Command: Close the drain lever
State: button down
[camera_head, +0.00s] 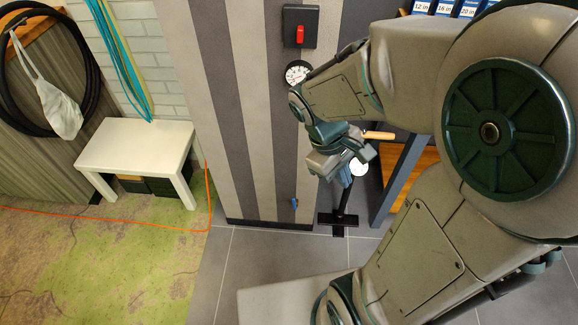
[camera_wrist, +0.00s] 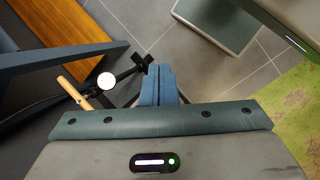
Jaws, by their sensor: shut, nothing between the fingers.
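A small blue lever (camera_head: 294,202) sits low on the striped grey cabinet (camera_head: 258,150), near its bottom edge; I take it to be the drain lever. It is too small to tell how far it is turned. I do not make it out in the wrist view. My gripper (camera_head: 345,178) is in front of the cabinet, up and to the right of the lever in the head view, apart from it. In the wrist view its blue fingers (camera_wrist: 159,84) are together, with nothing between them.
A floor pump with a wooden handle (camera_head: 378,135) and black foot (camera_head: 337,219) stands close by my gripper; its handle also shows in the wrist view (camera_wrist: 74,93). The cabinet carries a gauge (camera_head: 297,72) and red switch (camera_head: 300,35). A white bench (camera_head: 135,143) stands left.

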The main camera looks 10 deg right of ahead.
jog(key=w+d+f+n+h+b, duration=0.1)
jog(key=w+f+n+h+b, duration=0.15)
jog(key=f, duration=0.25)
jog(key=w+d+f+n+g+h+b, duration=0.1)
jog(key=f+n+b, duration=0.15)
jog(key=f, duration=0.25)
jog(key=w+d+f+n+h+b, duration=0.1)
jog(key=f+n+h+b, duration=0.1)
jog(key=f+n, duration=0.2)
jog(key=n+t+b, duration=1.8)
jog(key=n+b, duration=0.2)
jog(key=n, duration=1.2)
send_near(294, 204)
jog(key=w+d+r, duration=0.2)
jog(key=w+d, duration=0.3)
jog(key=d, duration=0.4)
jog(key=shift+w+a+f+h+b, duration=0.15)
jog(key=shift+w+a+b, duration=0.15)
jog(key=shift+a, duration=0.25)
jog(key=shift+w+a+r+h+b, duration=0.1)
jog(key=shift+w+a+h+b, duration=0.1)
jog(key=shift+a+b, duration=0.25)
jog(key=shift+w+a+f+h+b, duration=0.1)
jog(key=shift+w+a+b, duration=0.15)
jog(key=shift+a, duration=0.35)
jog(key=shift+a, duration=0.15)
